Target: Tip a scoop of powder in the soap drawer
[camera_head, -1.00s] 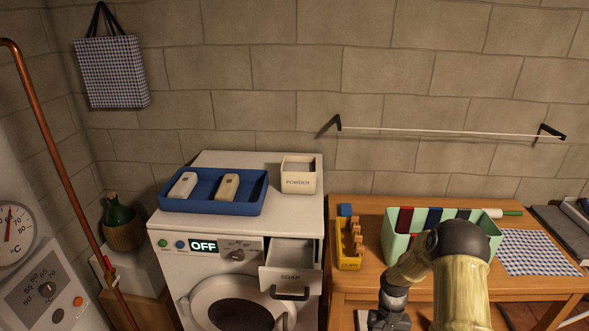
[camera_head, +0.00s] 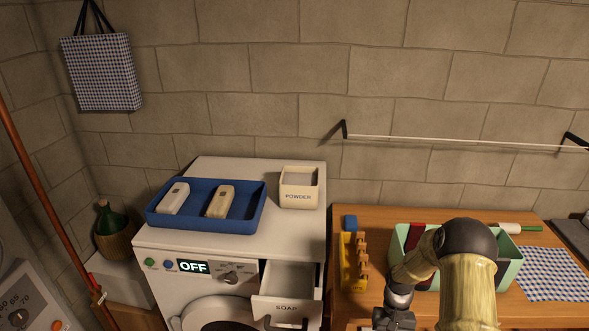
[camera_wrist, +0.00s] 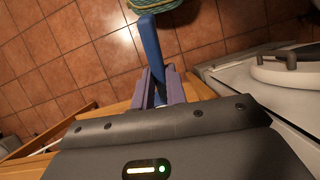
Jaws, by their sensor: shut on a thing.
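The soap drawer (camera_head: 287,309), marked SOAP, is pulled open at the top right of the white washing machine (camera_head: 200,262). The cream box marked POWDER (camera_head: 298,194) stands on the machine's top, at the back right; its contents are not clear. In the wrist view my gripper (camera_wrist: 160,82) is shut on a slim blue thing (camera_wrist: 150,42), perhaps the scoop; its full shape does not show. It points out over the tiled floor. In the head view my arm is in front of the table, right of the drawer, and the fingers are out of the picture.
A blue tray (camera_head: 205,225) with two pale bars sits left of the powder box. On the wooden table (camera_head: 560,309) are a yellow clips holder (camera_head: 347,275), a mint bin (camera_head: 507,272) partly behind my arm, and a checked cloth (camera_head: 553,273). A wall rail (camera_head: 450,140) runs above.

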